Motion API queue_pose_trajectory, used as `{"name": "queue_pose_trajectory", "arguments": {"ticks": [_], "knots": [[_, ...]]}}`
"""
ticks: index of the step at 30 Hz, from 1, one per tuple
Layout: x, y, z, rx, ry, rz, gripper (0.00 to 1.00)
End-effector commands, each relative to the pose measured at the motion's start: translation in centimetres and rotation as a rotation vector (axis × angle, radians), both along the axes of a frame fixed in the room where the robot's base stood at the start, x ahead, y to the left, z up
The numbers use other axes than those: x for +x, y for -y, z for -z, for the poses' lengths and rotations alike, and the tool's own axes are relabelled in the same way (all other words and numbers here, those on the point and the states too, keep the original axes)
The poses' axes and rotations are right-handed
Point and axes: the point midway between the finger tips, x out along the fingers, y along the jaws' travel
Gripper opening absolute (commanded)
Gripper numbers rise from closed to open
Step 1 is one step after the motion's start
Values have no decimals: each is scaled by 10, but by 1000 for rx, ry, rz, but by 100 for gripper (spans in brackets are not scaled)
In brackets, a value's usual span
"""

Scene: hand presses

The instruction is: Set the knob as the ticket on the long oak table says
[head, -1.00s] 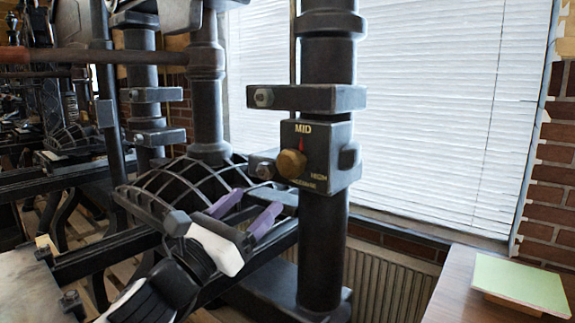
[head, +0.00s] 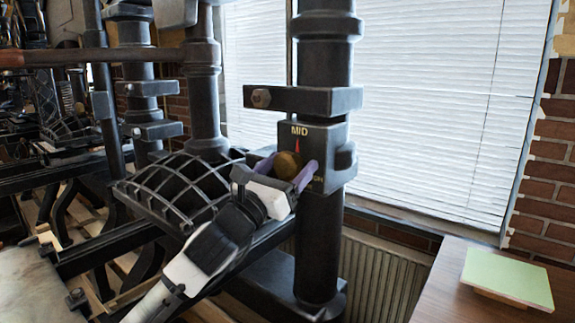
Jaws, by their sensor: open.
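A round brass knob (head: 287,165) sits on the front of a dark box (head: 328,144) fixed to the press's black column. The box reads "MID" above a red pointer mark that points up; lettering at lower right is partly covered by my gripper. My gripper (head: 290,170) is open, its two purple fingers on either side of the knob, left and right. I cannot tell whether they touch it. A pale green pad or paper (head: 507,277) lies on a wooden table (head: 450,275) at lower right; no writing on it is readable, and I cannot tell if it is the ticket.
The press's black column (head: 320,240) stands behind the box, with a clamp bar (head: 305,100) just above it. A curved black grid (head: 185,187) is left of my gripper. A radiator (head: 375,275) and a window with blinds (head: 430,110) are behind.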

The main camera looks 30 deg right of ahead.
Motion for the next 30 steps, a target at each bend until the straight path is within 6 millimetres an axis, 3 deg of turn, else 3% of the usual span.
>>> {"name": "queue_pose_trajectory", "arguments": {"ticks": [5, 15, 30], "knots": [[0, 0, 0, 0, 0, 0, 70], [0, 0, 0, 0, 0, 0, 29], [-1, 0, 3, -55, -151, 0, 29]]}}
